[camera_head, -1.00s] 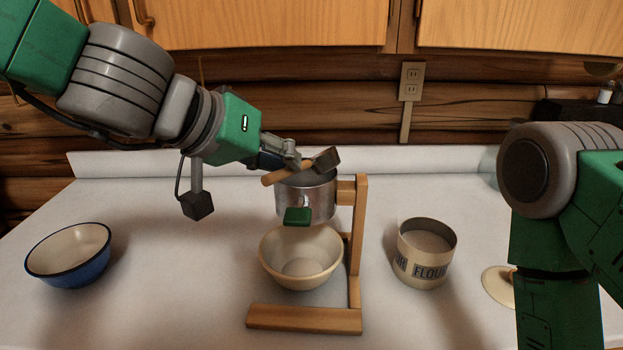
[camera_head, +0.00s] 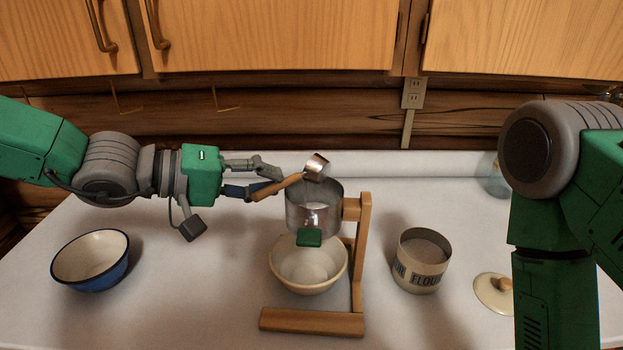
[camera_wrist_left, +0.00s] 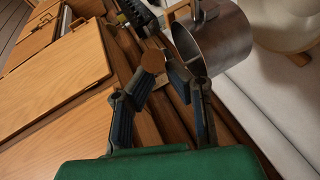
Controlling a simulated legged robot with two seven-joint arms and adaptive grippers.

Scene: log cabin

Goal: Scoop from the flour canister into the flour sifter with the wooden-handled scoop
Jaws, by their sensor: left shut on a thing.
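My left gripper (camera_head: 268,180) is shut on the wooden handle of the scoop (camera_head: 282,187). My right gripper is out of view.
A cream bowl (camera_head: 308,285) sits below the sifter. A blue bowl (camera_head: 90,272) stands at the left. A round lid (camera_head: 490,295) lies right of the canister, near my right arm. The counter between the blue bowl and the stand is clear.

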